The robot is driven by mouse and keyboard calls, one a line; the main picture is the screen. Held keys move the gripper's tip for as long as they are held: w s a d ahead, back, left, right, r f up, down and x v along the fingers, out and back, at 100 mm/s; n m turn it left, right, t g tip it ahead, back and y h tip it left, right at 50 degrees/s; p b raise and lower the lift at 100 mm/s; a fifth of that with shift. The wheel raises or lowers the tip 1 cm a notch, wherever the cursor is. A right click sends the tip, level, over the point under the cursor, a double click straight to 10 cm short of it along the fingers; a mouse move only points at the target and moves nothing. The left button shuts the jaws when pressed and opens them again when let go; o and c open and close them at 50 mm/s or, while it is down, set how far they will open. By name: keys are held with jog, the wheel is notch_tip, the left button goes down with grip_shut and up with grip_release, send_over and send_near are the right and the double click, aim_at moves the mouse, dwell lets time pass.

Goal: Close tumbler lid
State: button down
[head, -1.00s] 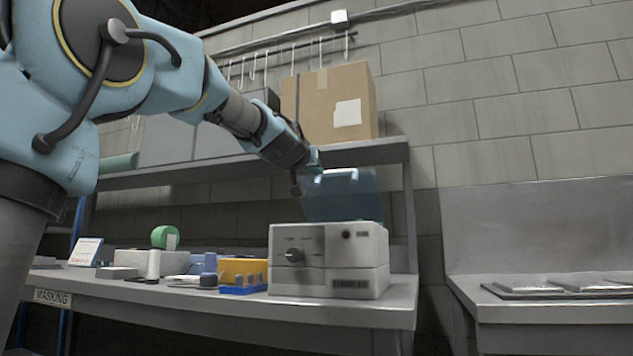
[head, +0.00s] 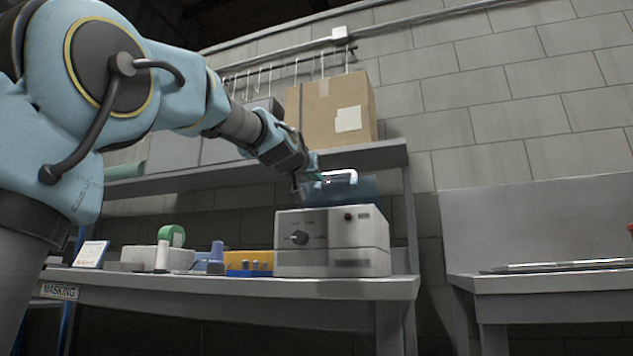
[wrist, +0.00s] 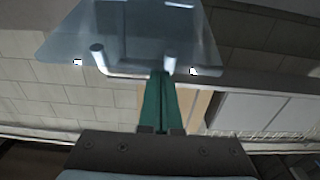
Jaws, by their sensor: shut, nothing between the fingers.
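The tumbler (head: 335,241) is a pale grey box with a dark knob, standing at the right end of the workbench. Its translucent blue lid (head: 367,188) is raised and tilted above the box, so it stands partly open. A pale bar handle (head: 345,176) is on the lid. My gripper (head: 312,178) is at the lid's left side, close to the handle. In the wrist view the green fingers (wrist: 160,78) are together and empty, with their tips by the handle (wrist: 125,72) at the lid's (wrist: 135,32) edge. I cannot tell whether they touch it.
A shelf (head: 390,154) with a cardboard box (head: 310,113) is behind and above the tumbler. Green tape (head: 171,235), a yellow bin (head: 240,262) and small items stand left of it on the workbench (head: 300,288). A second metal bench (head: 560,284) is at the right.

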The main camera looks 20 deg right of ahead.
jog(key=shift+s+a+f+b, duration=0.2)
jog(key=shift+f+b, duration=0.85)
jog(key=shift+b, duration=0.05)
jog(key=shift+s+a+f+b, duration=0.15)
jog(key=shift+s+f+b, duration=0.05)
jog(key=shift+f+b, duration=0.85)
jog(key=shift+s+a+f+b, duration=0.2)
jog(key=shift+f+b, duration=0.8)
jog(key=shift+b, duration=0.15)
notch_tip(320, 180, up, 4)
jog(key=p, duration=0.4)
jog(key=shift+r+p, duration=0.15)
jog(key=shift+p, duration=0.15)
jog(key=s+a+f+b, duration=0.5)
jog(key=f, duration=0.1)
jog(key=shift+s+a+f, duration=0.15)
jog(key=shift+s+f, duration=0.1)
jog(key=shift+s, duration=0.15)
